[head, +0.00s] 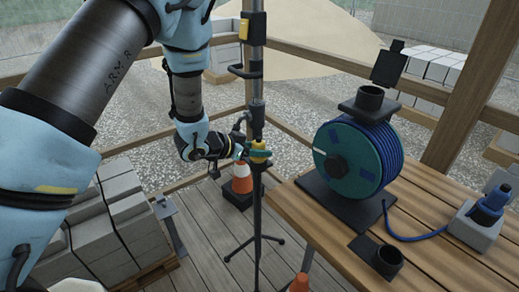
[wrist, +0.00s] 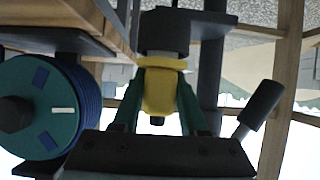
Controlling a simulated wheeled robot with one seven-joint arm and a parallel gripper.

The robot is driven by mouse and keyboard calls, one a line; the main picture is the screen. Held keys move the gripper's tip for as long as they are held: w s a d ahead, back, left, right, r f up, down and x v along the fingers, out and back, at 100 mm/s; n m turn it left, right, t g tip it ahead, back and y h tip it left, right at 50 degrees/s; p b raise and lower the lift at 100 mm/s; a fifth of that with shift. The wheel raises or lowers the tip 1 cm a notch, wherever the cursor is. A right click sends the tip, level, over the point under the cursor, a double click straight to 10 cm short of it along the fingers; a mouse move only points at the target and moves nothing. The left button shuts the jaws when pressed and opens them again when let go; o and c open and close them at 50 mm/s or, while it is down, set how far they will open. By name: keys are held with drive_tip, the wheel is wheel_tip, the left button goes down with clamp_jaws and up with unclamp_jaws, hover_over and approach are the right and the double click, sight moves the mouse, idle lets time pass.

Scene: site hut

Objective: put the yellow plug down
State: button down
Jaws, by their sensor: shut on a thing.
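My gripper (head: 246,153) is shut on the yellow plug (head: 260,153), at the dark tripod stand (head: 258,205) left of the table. In the wrist view the two green fingers (wrist: 158,105) press the sides of the yellow plug (wrist: 158,90). The plug's wide rim is against or very close to a dark and grey cylindrical holder (wrist: 163,30). I cannot tell whether the plug is seated in that holder. My fingers hide part of the plug in the head view.
The wooden table (head: 440,230) at right carries a blue cable reel (head: 345,160), a dark cup (head: 388,261) and a blue plug (head: 490,203) on a grey block. Orange cones (head: 242,180) stand near the tripod. Strapped grey blocks (head: 115,215) stand at left.

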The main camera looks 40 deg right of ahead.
drive_tip(key=shift+f+b, duration=0.3)
drive_tip(key=shift+f, duration=0.05)
drive_tip(key=shift+c, duration=2.2)
unclamp_jaws()
drive_tip(key=shift+r, duration=0.1)
